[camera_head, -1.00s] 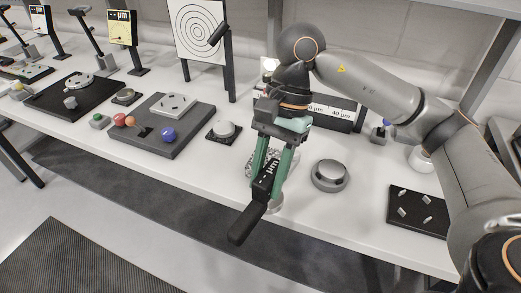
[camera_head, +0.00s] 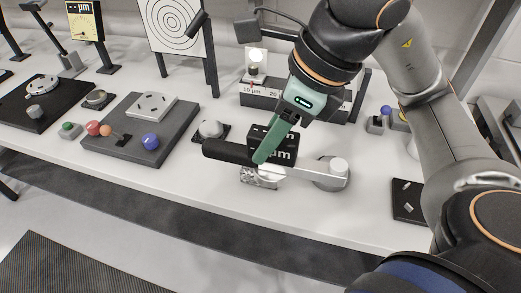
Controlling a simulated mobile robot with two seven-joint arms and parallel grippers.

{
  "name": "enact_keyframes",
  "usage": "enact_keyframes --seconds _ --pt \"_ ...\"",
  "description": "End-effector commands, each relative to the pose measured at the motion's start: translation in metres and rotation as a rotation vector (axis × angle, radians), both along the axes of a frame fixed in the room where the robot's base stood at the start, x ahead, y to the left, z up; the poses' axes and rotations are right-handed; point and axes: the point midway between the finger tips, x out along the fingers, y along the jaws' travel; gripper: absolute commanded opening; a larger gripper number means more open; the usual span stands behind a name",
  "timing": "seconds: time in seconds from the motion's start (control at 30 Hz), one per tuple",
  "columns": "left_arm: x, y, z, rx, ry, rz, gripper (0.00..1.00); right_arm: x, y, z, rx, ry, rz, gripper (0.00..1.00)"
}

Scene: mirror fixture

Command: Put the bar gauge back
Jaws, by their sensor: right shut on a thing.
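The bar gauge has a black handle (camera_head: 228,150) and a black block (camera_head: 284,146) with white µm lettering. My right gripper (camera_head: 264,157) is shut on it; its green fingers cross the gauge between handle and block. The gauge is held roughly level, handle pointing left. A thin pale bar (camera_head: 310,175) runs right from under the block towards a round grey base (camera_head: 331,184). A white cylinder (camera_head: 338,165) shows over that base; I cannot tell whether it touches the bar. My left gripper is not in view.
A rack (camera_head: 262,100) with µm labels stands behind the gripper, partly hidden by my arm. A clear patterned piece (camera_head: 260,179) lies below the gauge. A grey plate (camera_head: 112,138) with coloured balls is left. A black plate (camera_head: 408,212) is right. The front table edge is mostly clear.

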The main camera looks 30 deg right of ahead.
Motion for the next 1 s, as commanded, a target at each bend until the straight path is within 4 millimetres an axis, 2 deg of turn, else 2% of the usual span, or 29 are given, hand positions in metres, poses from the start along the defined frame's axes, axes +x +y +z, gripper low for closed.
enact_keyframes --seconds 0.37,0.5,0.7,0.83,1.0 --pt "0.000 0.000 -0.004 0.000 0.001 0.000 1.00 0.074 -0.042 -0.039 0.001 0.008 -0.012 0.00" --pt "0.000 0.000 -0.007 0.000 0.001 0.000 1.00 0.093 -0.052 -0.066 0.000 0.008 -0.007 0.00" --pt "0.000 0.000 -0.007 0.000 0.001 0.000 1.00 0.109 -0.060 -0.085 0.001 0.002 -0.004 0.00" --pt "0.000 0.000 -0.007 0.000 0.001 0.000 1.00 0.114 -0.063 -0.093 0.001 0.002 -0.005 0.00" --pt "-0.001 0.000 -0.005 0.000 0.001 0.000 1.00 0.117 -0.065 -0.115 -0.002 0.005 -0.002 0.00"
